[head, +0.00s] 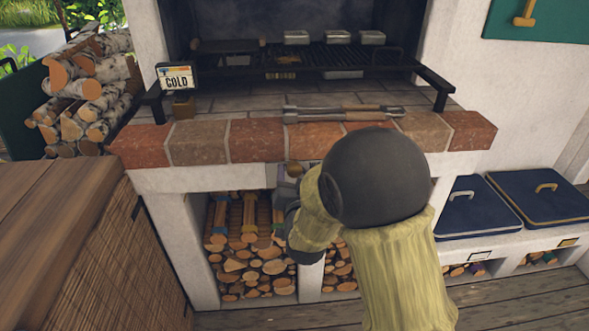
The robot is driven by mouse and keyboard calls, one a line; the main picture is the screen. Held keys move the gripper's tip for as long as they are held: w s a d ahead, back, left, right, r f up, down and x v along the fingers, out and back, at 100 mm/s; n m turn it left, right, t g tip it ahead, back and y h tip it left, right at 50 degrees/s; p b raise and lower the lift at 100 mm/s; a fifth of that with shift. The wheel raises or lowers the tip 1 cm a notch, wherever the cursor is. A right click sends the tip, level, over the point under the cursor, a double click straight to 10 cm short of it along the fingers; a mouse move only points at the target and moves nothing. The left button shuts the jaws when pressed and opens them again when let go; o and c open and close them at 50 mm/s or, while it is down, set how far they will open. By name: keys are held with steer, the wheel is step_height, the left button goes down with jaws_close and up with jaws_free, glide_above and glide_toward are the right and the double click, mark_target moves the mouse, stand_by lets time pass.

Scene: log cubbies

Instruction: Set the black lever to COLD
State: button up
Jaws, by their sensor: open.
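A small sign (177,80) reading COLD stands at the left front of the grill, above a small brown block (184,108). Black metal parts surround the sign, but I cannot tell for certain which one is the black lever. My gripper (290,178) is below the brick ledge, in front of the firewood openings and well below and right of the sign. It is open, though my own arm partly hides it and its fingertips are hard to make out.
The brick ledge (200,143) juts out above my gripper. Long-handled tools (340,112) lie on the hearth before the grill grate (330,58). A wooden cabinet (70,235) stands at left. Stacked firewood (262,268) fills the openings below. Blue cushioned lids (550,197) are at right.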

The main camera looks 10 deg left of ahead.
steer(key=shift+x, duration=1.4)
jaws_close()
